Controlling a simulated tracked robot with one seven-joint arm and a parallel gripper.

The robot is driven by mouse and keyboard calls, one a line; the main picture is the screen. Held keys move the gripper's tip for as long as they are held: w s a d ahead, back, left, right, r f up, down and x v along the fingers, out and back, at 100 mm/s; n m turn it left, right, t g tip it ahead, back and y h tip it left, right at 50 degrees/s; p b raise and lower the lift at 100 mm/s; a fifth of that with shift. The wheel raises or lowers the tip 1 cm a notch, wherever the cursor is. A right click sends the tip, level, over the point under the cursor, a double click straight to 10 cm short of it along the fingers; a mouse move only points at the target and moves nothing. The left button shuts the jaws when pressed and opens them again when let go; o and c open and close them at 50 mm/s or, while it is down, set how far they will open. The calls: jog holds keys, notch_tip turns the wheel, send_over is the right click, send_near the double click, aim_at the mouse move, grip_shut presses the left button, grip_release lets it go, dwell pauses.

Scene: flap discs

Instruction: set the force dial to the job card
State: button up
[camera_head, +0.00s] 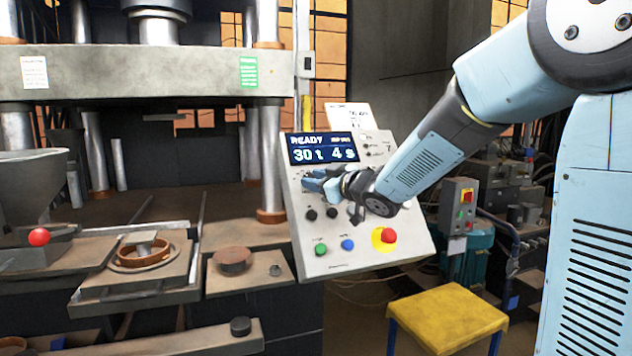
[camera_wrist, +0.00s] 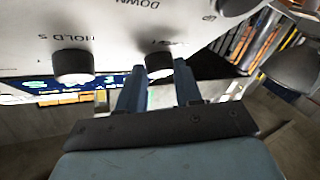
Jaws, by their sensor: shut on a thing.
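The grey control panel (camera_head: 361,230) stands tilted in the middle of the head view. Its display (camera_head: 323,148) reads READY, 30 t and 4 s. My gripper (camera_head: 309,181) is at the panel just below the display; the arm comes in from the right. In the wrist view, my gripper (camera_wrist: 159,82) is shut on a dark knob with a pale face, the force dial (camera_wrist: 159,66); its label is mostly unreadable. The HOLD S dial (camera_wrist: 73,67) sits to its left, clear of the fingers. A white job card (camera_head: 350,117) stands behind the panel's top edge, its text too small to read.
The panel also bears a red stop button on yellow (camera_head: 388,236), a blue button (camera_head: 347,244) and a green button (camera_head: 320,248). A yellow stool (camera_head: 447,317) stands in front at right. The press (camera_head: 150,75) with its trays fills the left.

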jog(key=o, duration=1)
jog(key=v, duration=1.3)
jog(key=shift+s+d, duration=0.2)
jog(key=shift+s, duration=0.15)
